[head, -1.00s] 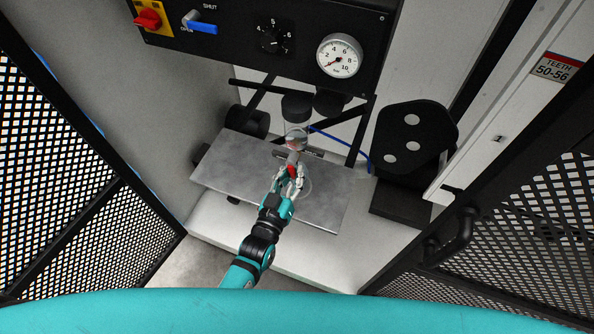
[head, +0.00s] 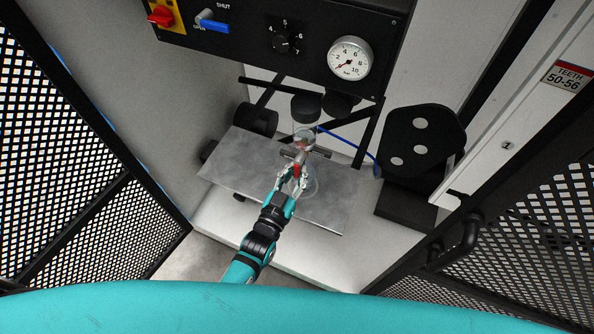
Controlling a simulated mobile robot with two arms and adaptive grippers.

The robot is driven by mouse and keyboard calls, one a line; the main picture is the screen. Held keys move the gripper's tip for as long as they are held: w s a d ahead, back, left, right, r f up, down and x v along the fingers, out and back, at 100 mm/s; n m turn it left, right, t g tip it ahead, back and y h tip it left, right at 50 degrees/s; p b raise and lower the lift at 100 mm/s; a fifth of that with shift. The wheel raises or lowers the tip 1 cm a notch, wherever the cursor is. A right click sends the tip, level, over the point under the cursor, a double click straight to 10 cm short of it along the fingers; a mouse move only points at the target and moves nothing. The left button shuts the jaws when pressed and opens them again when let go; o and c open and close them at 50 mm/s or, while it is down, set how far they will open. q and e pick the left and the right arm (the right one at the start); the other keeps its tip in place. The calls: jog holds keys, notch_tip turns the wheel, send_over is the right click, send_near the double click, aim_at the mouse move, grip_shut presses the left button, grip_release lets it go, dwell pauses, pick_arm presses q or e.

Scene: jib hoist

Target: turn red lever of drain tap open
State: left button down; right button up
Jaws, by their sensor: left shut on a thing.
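The drain tap's red lever (head: 297,170) shows between the fingers of my left gripper (head: 292,180). The gripper is shut on the lever, and its fingers hide part of it. The tap sits below a clear bowl (head: 304,139) that hangs under a black cap. A clear round cup or jar (head: 309,186) stands on the metal shelf just beside the gripper, partly hidden by it. My right gripper is not in view.
A grey metal shelf (head: 240,165) lies under the tap. Above are a black panel with a pressure gauge (head: 350,58), a dial (head: 287,39), a blue lever (head: 214,26) and a red switch (head: 162,15). A black bracket (head: 420,140) stands right. Mesh doors flank both sides.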

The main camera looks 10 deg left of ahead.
pick_arm(q)
jog(key=c, duration=1.3)
grip_release()
jog(key=v, duration=1.2)
jog(key=s+a+f+g+y, duration=0.1)
jog(key=s+a+f+g, duration=0.15)
jog(key=f, duration=0.55)
jog(key=s+a+f+g+y, duration=0.1)
jog(key=s+f+g, duration=0.2)
jog(key=f, duration=0.6)
jog(key=s+a+f+g+y, duration=0.1)
jog(key=s+a+f+g, duration=0.15)
jog(key=f, duration=0.55)
jog(key=s+a+f+g+y, duration=0.1)
jog(key=s+a+f+g, duration=0.1)
jog(key=s, duration=0.5)
jog(key=s+a+f+n+g, duration=0.1)
jog(key=s+a+f+g, duration=0.2)
jog(key=s+f, duration=0.4)
jog(key=s+a+f+g+y, duration=0.1)
jog(key=s+a+f+g, duration=0.2)
jog(key=s, duration=0.4)
jog(key=shift+s+a+f+y, duration=0.15)
jog(key=shift+a+f, duration=0.2)
jog(key=shift+f, duration=0.25)
jog(key=shift+s+a+f+y, duration=0.15)
jog(key=shift+a+f, duration=0.2)
jog(key=shift+f, duration=0.2)
